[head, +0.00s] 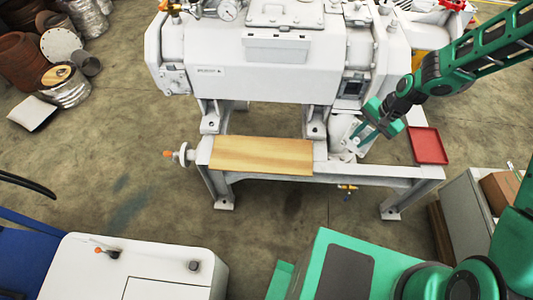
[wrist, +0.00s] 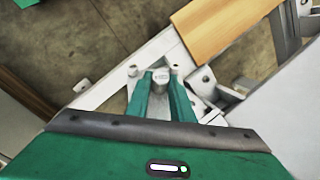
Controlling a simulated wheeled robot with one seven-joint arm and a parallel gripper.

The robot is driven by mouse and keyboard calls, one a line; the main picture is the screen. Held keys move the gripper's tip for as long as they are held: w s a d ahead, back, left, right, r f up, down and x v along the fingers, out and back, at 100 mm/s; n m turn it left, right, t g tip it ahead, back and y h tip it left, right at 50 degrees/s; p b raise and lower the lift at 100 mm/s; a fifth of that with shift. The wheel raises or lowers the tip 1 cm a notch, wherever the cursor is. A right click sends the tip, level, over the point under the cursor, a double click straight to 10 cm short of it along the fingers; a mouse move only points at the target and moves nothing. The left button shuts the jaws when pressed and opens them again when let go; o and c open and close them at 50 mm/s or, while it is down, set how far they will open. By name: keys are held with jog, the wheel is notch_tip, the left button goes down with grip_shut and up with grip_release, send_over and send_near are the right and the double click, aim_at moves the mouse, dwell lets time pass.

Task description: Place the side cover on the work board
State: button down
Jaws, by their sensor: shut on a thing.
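The work board (head: 260,155) is a flat, bare wooden plate on the white frame below the machine. It also shows at the top right of the wrist view (wrist: 225,22). My gripper (head: 364,137) is to the right of the board, beside the machine's right foot. It is shut on the side cover (head: 343,131), a pale grey-white piece that looks tilted. In the wrist view my gripper (wrist: 162,78) has a small grey boss of the side cover (wrist: 161,74) between its green fingertips. The fingers hide part of the cover, and its contact with the frame is unclear.
The white vacuum machine (head: 270,70) stands behind the board. A red tray (head: 428,145) is on the frame's right end. A valve with an orange knob (head: 182,154) sticks out at the left end. A grey cabinet (head: 465,205) stands at the right.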

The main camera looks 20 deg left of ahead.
jog(key=s+a+f+m+y, duration=0.1)
jog(key=s+a+m+y, duration=0.3)
jog(key=a, duration=0.5)
jog(key=s+a+f+m+y, duration=0.1)
jog(key=s+a+m+y, duration=0.3)
jog(key=a, duration=0.5)
jog(key=s+a+f+m+y, duration=0.25)
jog(key=s+a+m, duration=0.2)
jog(key=a, duration=0.45)
send_over(294, 156)
notch_tip(294, 156, down, 6)
jog(key=shift+d+f, duration=0.1)
jog(key=shift+f, duration=1.95)
jog(key=c, duration=1.5)
grip_release()
jog(key=shift+c, duration=0.2)
